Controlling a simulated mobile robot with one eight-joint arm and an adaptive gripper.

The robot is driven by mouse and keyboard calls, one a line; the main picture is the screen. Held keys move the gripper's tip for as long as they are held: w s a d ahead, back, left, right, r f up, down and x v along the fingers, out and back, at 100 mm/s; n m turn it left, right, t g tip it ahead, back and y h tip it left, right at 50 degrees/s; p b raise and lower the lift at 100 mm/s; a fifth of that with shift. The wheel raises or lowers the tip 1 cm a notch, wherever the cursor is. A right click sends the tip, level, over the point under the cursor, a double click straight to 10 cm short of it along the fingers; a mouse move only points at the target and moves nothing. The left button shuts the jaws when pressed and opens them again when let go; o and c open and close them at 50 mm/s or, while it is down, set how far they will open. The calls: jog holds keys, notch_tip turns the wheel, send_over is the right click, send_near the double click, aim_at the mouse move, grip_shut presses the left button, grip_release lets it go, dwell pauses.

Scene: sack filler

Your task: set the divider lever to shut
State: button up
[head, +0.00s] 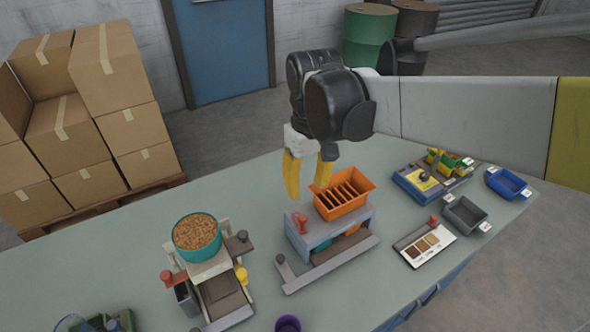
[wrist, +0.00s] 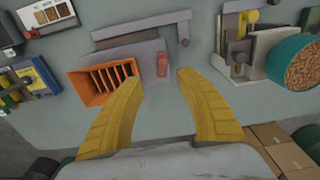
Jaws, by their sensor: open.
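The divider is a grey stand (head: 305,240) with an orange slatted hopper (head: 343,196) on top. A short red lever (head: 301,222) stands on its left end in the head view. In the wrist view the red lever (wrist: 162,64) shows just beyond the fingertips, roughly centred between them, beside the orange hopper (wrist: 104,82). My gripper (head: 308,190) is open and empty, its yellow fingers pointing down above and behind the divider. The wrist view also shows the open gripper (wrist: 160,75). The fingers appear apart from the lever.
A teal bowl of grain (head: 197,237) sits on a scale-like device to the left, with another red knob (head: 167,277). A sample card (head: 424,245), grey tray (head: 465,214), blue tray (head: 507,183) and blue-yellow device (head: 430,180) lie right. A purple cup (head: 288,324) stands in front.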

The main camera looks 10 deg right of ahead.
aim_at(303, 217)
jog(key=f+b, duration=0.1)
jog(key=f, duration=0.2)
jog(key=f+b, duration=0.1)
jog(key=f, duration=0.3)
jog(key=f+b, duration=0.1)
jog(key=f, duration=0.3)
jog(key=shift+w+a+b, duration=0.2)
jog(key=shift+a+b, duration=0.15)
jog(key=shift+b, duration=0.05)
grip_shut()
